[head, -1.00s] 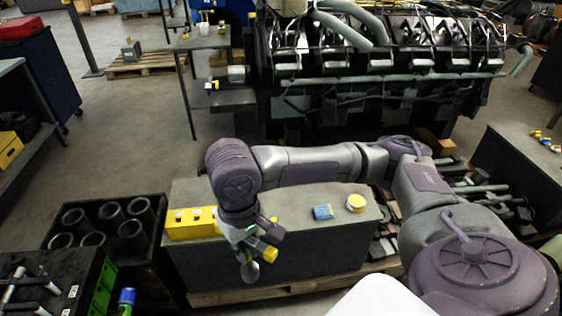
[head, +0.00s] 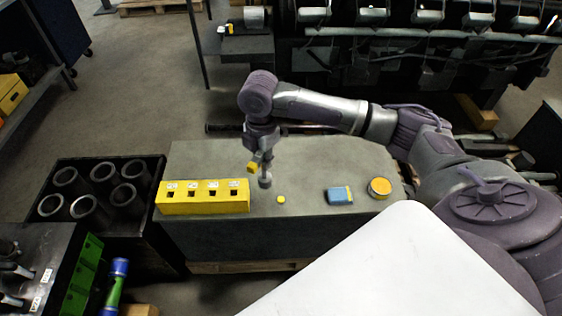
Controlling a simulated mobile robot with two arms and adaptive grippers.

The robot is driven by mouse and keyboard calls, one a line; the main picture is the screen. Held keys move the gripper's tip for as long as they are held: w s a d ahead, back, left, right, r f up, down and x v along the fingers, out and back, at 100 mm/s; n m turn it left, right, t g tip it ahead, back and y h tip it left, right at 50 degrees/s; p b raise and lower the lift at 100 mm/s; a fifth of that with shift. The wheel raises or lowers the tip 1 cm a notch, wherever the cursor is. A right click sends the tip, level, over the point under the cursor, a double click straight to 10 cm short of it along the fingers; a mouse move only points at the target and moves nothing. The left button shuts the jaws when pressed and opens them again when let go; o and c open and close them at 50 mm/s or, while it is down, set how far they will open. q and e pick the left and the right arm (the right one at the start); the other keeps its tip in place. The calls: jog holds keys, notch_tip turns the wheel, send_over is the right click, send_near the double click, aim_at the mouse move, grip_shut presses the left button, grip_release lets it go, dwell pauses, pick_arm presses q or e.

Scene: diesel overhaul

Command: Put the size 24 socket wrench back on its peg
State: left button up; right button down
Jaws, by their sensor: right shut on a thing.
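My right gripper (head: 260,171) hangs over the grey bench top, right of and behind the yellow block. It is shut on a small grey piece with a rounded lower end (head: 265,181). I cannot tell from this view whether this is the size 24 socket wrench. A dark rack (head: 62,262) at the lower left carries metal bar-like tools (head: 14,270) and small white labels, cut off by the picture edge. The label numbers are too small to read surely, and no bare peg can be made out. My left gripper is not in view.
The grey bench (head: 320,225) bears a yellow block (head: 205,205) with square holes, a small yellow disc (head: 281,199), a blue box (head: 339,195) and a yellow-rimmed tin (head: 380,187). A black crate of grey cylinders (head: 75,228) stands left. A blue-and-green cylinder (head: 116,285) is in front.

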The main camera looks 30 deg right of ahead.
jog(key=w+d+f+n+b, duration=0.1)
jog(key=d+f+n+b, duration=0.2)
jog(key=f, duration=0.5)
jog(key=w+d+f+n+b, duration=0.1)
jog(key=d+f+n+b, duration=0.3)
jog(key=f+n+b, duration=0.2)
notch_tip(320, 180, down, 4)
jog(key=n, duration=0.2)
jog(key=shift+w+r+n, duration=0.25)
jog(key=shift+w+n, duration=0.05)
jog(key=shift+w, duration=0.05)
jog(key=shift+d, duration=0.1)
jog(key=shift+p, duration=0.4)
jog(key=shift+f, duration=0.25)
jog(key=shift+f+b, duration=0.65)
jog(key=shift+f, duration=0.3)
jog(key=c, duration=0.5)
grip_release()
jog(key=shift+c, duration=0.2)
